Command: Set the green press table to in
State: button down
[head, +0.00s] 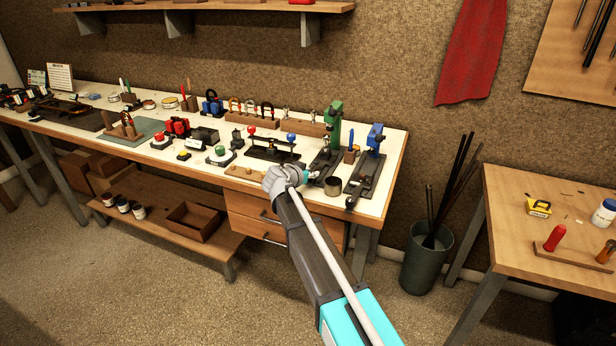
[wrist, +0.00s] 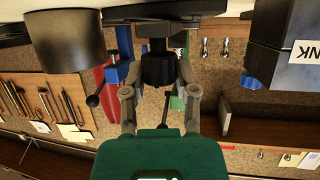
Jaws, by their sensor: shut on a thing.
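The green press (head: 334,115) stands at the right end of the white-topped workbench, on a dark base (head: 323,160) that runs toward the front edge. My gripper (head: 308,177) is at the front end of this base. In the wrist view my gripper (wrist: 158,75) has a finger on each side of a dark round knob (wrist: 158,68) and is shut on it. Part of the green press (wrist: 193,85) shows behind the right finger there. The press table itself is mostly hidden, and I cannot tell its position.
The blue press (head: 375,138) stands just right of the green one. A grey cup (head: 332,187) is close to my gripper, large in the wrist view (wrist: 62,48). A black fixture (head: 272,150) stands to the left. The floor before the bench is open.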

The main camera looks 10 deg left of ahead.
jog(key=shift+s, duration=0.15)
jog(key=shift+c, duration=1.8)
grip_release()
jog(key=shift+r, duration=0.1)
